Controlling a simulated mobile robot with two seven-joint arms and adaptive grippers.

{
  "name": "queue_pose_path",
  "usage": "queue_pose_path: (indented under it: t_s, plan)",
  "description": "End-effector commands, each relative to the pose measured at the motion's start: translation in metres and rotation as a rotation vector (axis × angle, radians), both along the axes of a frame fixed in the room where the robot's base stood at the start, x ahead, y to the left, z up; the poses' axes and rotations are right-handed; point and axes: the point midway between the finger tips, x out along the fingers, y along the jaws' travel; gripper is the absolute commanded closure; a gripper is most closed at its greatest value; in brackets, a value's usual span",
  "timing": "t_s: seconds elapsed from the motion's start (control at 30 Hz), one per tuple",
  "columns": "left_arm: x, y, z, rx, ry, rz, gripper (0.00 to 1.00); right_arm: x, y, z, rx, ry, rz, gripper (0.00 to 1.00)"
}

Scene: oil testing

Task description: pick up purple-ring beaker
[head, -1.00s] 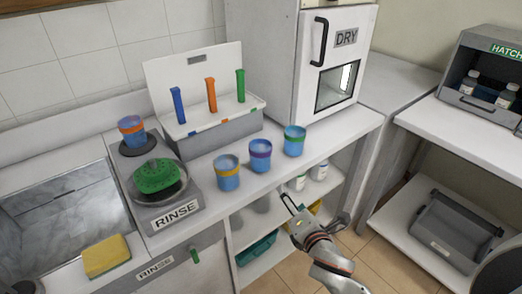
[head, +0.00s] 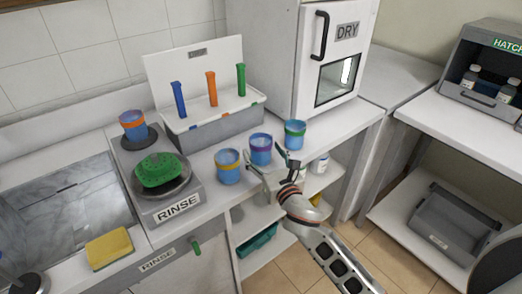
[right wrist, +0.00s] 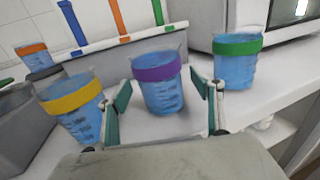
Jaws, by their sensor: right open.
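The purple-ring beaker (head: 260,150) is a blue cup with a purple band, upright near the front edge of the counter, between the yellow-ring beaker (head: 228,168) and the green-ring beaker (head: 294,134). My right gripper (head: 266,162) is open and empty, just in front of it at the counter edge. In the right wrist view the purple-ring beaker (right wrist: 161,92) stands upright between my two spread green-padded fingers, with a gap on each side. I cannot tell how far the fingertips reach around it. My left gripper is not in view.
An orange-ring beaker (head: 133,125) stands on the rinse unit at the left, behind a green brush-like pad (head: 160,171). A box with coloured strips (head: 214,128) is behind the beakers. The DRY cabinet (head: 328,60) stands at the back right. Shelves lie below the counter.

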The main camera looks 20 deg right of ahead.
Motion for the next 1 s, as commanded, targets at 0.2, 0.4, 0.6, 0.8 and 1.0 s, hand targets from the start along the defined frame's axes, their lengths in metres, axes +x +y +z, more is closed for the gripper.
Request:
queue_pose_path:
  t_s: [0.2,0.4,0.6,0.8,1.0]
  plan:
    - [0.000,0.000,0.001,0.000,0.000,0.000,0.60,0.027,0.002,0.001,0.001,0.000,0.000,0.34]
    - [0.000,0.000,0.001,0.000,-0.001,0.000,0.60,0.030,0.002,0.000,0.001,0.001,0.000,0.34]
    - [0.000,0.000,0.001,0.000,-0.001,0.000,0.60,0.030,0.002,0.000,0.001,0.001,0.000,0.63]
    - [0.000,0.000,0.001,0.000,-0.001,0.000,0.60,0.030,0.002,0.001,0.001,0.000,0.000,0.80]
    - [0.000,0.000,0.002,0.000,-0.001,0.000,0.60,0.030,0.002,0.002,0.001,-0.001,0.000,0.80]
